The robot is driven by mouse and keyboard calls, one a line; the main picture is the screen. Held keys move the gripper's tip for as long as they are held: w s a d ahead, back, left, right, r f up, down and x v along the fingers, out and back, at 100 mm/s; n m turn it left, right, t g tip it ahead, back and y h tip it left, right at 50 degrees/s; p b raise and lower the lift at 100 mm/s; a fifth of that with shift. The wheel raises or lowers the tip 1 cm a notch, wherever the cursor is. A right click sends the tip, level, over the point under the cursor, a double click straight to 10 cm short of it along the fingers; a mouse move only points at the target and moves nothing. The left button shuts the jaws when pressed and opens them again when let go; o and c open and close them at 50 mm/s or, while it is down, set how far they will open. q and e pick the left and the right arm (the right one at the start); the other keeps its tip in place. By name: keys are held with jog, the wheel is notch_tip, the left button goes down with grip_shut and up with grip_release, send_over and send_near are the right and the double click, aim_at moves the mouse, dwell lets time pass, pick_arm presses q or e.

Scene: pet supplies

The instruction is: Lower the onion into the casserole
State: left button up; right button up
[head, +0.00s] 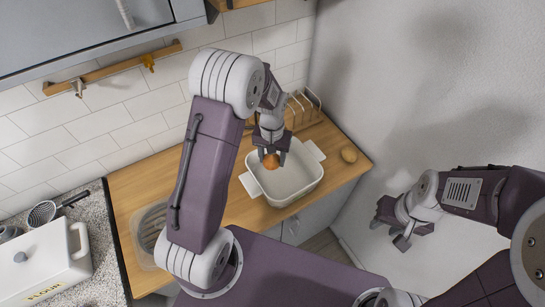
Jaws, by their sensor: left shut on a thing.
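The white casserole (309,186) sits on the wooden counter, with a handle at each end. My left gripper (272,158) points down over the casserole's back left part and is shut on the orange-brown onion (271,162). The onion shows between the fingertips, in front of the casserole's inner wall. I cannot tell exactly how far it is above the casserole's floor. My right gripper (391,234) is off to the right, away from the counter, with its fingers apart and nothing between them.
A white flour tin (48,262) and a strainer (44,212) are on the speckled worktop at left. Bare wooden counter (135,188) lies left of the casserole.

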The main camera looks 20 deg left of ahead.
pick_arm(q)
jog(key=shift+w, duration=0.15)
jog(key=shift+f, duration=0.1)
jog(key=shift+f+b, duration=1)
jog(key=shift+f, duration=0.25)
jog(key=b, duration=0.4)
send_over(272, 183)
jog(key=shift+w+f, duration=0.1)
jog(key=shift+f, duration=2.8)
jog(key=shift+f+b, duration=1.8)
jog(key=shift+f, duration=0.75)
jog(key=o, duration=1.6)
jog(key=shift+c, duration=0.2)
